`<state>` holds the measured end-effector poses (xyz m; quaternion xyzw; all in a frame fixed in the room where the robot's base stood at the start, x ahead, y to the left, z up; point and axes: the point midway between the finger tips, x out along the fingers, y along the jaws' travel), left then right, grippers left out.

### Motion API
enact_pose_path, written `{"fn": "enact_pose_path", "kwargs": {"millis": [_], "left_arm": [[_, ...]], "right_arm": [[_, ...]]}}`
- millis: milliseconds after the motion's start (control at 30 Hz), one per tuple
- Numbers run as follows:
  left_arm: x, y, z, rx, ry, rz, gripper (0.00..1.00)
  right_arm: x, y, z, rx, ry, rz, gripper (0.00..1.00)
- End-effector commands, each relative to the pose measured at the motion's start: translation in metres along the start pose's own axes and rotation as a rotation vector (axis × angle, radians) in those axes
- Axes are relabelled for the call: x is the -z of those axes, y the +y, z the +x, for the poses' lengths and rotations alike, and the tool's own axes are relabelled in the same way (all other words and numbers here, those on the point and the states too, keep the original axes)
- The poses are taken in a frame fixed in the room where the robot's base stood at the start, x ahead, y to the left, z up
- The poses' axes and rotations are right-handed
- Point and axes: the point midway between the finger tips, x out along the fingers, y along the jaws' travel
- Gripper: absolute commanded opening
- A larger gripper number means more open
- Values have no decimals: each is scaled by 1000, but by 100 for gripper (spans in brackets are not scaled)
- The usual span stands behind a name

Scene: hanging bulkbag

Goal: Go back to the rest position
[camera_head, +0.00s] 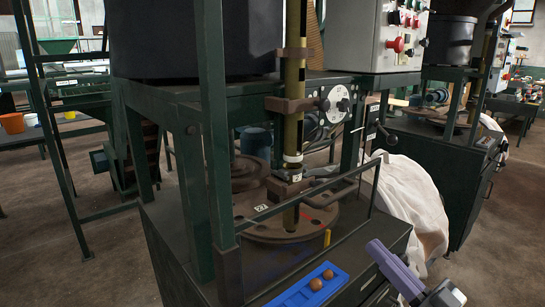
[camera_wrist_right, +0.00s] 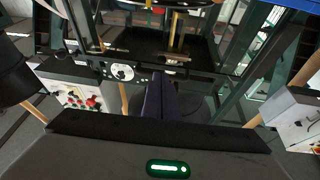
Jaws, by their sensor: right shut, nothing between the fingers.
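My right gripper (camera_head: 374,246) comes in at the bottom right of the head view, with purple fingers pointing up and left. Its fingers are together and empty, in the air beside the front right edge of the green machine bench (camera_head: 385,240). In the right wrist view the purple fingers (camera_wrist_right: 158,80) stand side by side in the middle. My left gripper does not show in either view.
A control box (camera_head: 372,38) is above. Open floor (camera_head: 495,260) lies to the right.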

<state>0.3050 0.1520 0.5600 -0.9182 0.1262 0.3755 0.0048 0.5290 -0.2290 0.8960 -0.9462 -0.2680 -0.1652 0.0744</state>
Motion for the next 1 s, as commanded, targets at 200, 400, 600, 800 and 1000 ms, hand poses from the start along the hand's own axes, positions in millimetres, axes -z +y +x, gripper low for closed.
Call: {"fn": "enact_pose_path", "kwargs": {"millis": [200,400,600,800,1000], "left_arm": [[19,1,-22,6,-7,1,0],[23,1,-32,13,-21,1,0],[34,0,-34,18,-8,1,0],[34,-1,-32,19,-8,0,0],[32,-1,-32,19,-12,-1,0]], "right_arm": [[-128,-60,-75,-189,-443,47,0],[-200,-122,-174,-300,-844,74,0],[-223,-160,-238,-338,-1072,95,0],[-227,-167,-250,-343,-1115,97,0],[-228,-167,-250,-342,-1113,98,0]]}}
